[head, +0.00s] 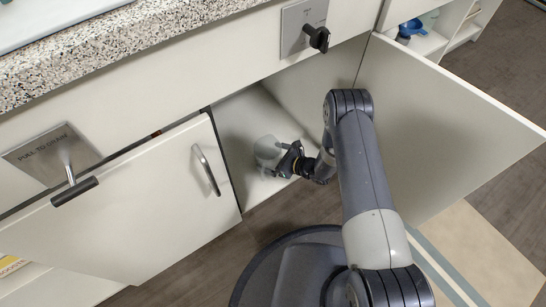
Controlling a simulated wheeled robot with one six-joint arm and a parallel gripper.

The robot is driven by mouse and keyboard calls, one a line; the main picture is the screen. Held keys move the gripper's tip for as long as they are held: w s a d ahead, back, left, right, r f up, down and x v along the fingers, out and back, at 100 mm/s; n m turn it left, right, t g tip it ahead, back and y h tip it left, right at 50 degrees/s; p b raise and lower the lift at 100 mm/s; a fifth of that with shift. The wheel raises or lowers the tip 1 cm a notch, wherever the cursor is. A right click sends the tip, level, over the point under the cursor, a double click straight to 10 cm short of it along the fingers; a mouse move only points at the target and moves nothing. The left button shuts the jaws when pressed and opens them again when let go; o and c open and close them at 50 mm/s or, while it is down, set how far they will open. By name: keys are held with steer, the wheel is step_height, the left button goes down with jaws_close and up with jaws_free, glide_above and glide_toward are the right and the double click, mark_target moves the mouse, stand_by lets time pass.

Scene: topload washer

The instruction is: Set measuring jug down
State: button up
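The measuring jug (267,151) is a pale, translucent vessel inside the open lower cabinet. It appears roughly upright, low over or on the cabinet floor (249,189); I cannot tell whether its base touches. My gripper (286,161) reaches into the cabinet from the right, and its dark fingers are at the jug's right side. The fingertips are small and partly hidden, so their grip on the jug is unclear.
The open cabinet door (445,125) stands to the right of my arm. A second door (130,210) with a bar handle is at the left. A speckled countertop (110,45) and a black knob (317,38) are above. Open shelves (428,42) stand at the upper right.

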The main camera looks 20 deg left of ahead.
steer(key=shift+r, duration=0.1)
steer(key=shift+r+p, duration=0.2)
steer(key=shift+p, duration=0.1)
steer(key=p+v, duration=0.3)
steer(key=v, duration=0.9)
